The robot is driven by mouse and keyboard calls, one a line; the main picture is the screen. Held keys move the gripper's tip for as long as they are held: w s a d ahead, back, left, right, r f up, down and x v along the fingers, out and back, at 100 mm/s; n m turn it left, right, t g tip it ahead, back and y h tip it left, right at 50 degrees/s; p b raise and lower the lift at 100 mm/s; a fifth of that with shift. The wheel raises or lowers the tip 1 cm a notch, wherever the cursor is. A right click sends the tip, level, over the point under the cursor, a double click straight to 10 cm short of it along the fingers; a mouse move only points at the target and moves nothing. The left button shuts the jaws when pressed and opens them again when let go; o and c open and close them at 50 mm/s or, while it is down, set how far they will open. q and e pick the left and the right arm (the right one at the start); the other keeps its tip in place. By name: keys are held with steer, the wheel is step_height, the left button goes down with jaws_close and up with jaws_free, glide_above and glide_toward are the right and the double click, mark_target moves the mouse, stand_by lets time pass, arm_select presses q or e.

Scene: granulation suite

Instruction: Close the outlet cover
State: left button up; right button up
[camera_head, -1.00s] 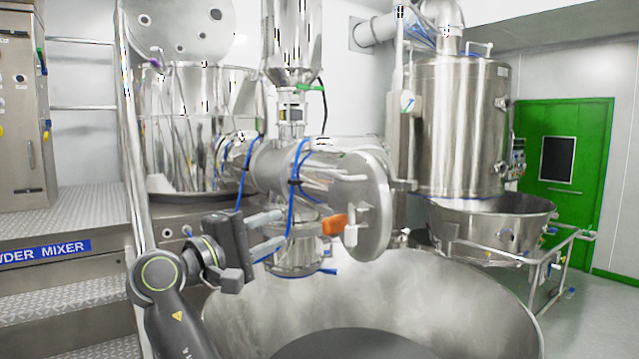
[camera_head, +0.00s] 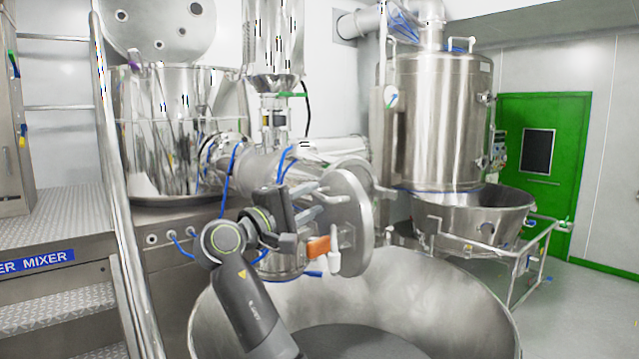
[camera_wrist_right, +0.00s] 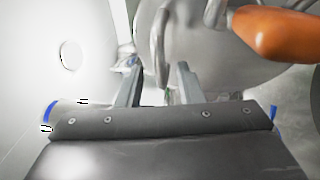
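The outlet cover (camera_head: 358,205) is a round steel disc at the end of the mixer's horizontal outlet pipe in the head view. An orange handle (camera_head: 318,246) with a pale knob sits low on its near side. My right gripper (camera_head: 314,202) is open, its two fingers pointing right toward the cover, above the orange handle. The steel disc (camera_wrist_right: 225,52) fills the space ahead, and the orange handle (camera_wrist_right: 280,35) is at upper right. Contact cannot be told. My left gripper is not in view.
A large open steel bowl (camera_head: 440,305) lies below the outlet. The mixer drum (camera_head: 170,130) and metal steps (camera_head: 50,310) are at left. A steel tank (camera_head: 435,120) stands at right, before a green door (camera_head: 540,150). Floor at far right is clear.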

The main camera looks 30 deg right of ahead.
mark_target(319, 196)
steer(key=shift+p+x, duration=0.5)
steer(key=shift+x, duration=1.15)
jaws_close()
